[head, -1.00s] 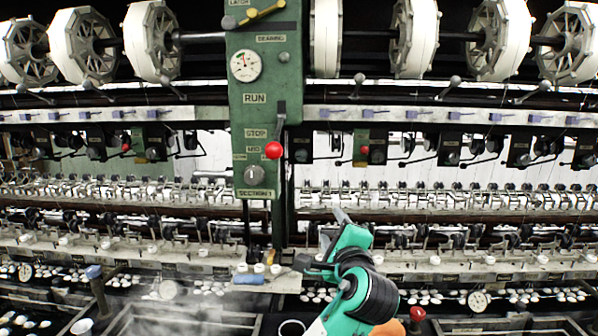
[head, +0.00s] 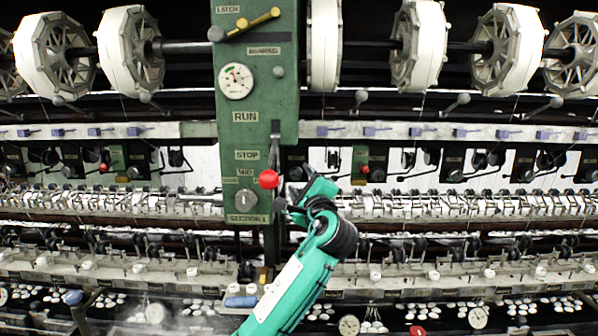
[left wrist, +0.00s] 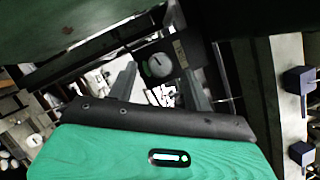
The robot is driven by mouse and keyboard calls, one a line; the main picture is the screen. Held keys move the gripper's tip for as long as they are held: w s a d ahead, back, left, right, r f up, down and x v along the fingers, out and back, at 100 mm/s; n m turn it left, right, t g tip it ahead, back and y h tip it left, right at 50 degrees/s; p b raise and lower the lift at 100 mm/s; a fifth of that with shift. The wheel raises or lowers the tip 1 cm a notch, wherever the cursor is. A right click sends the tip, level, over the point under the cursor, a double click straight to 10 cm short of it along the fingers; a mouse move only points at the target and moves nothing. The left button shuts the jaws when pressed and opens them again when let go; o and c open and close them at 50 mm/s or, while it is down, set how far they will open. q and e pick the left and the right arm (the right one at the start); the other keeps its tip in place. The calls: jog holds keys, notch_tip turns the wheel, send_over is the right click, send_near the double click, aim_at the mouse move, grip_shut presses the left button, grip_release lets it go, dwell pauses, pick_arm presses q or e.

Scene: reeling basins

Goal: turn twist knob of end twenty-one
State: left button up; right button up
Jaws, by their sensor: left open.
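In the left wrist view, a round grey knob (left wrist: 158,65) with a pale mark sits on a dark plate with a small label. I cannot read an end number on it. My left gripper (left wrist: 160,80) is open, and its two fingers point toward the plate, one on each side of the knob in the picture. I cannot tell how far short of it they are. In the head view my left gripper (head: 289,202) is just right of the green control panel, below a dark end plate (head: 297,160) that it partly covers. My right gripper is out of view.
The green panel (head: 257,100) carries a red-ball lever (head: 268,179) close to the left of my gripper, and a grey section knob (head: 245,197). Similar end plates line the row. Spoked white reels (head: 418,45) hang above. Basins with white cocoons (head: 480,318) lie below.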

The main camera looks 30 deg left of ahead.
pick_arm(q)
jog(key=shift+w+a+r, duration=0.2)
jog(key=shift+w+a, duration=0.2)
jog(key=shift+a, duration=0.05)
jog(key=shift+w+a, duration=0.3)
jog(key=shift+a, duration=0.1)
jog(key=c, duration=1)
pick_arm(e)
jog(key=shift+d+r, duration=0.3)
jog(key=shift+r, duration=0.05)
pick_arm(q)
jog(key=shift+d+n, duration=0.1)
jog(key=shift+n, duration=0.2)
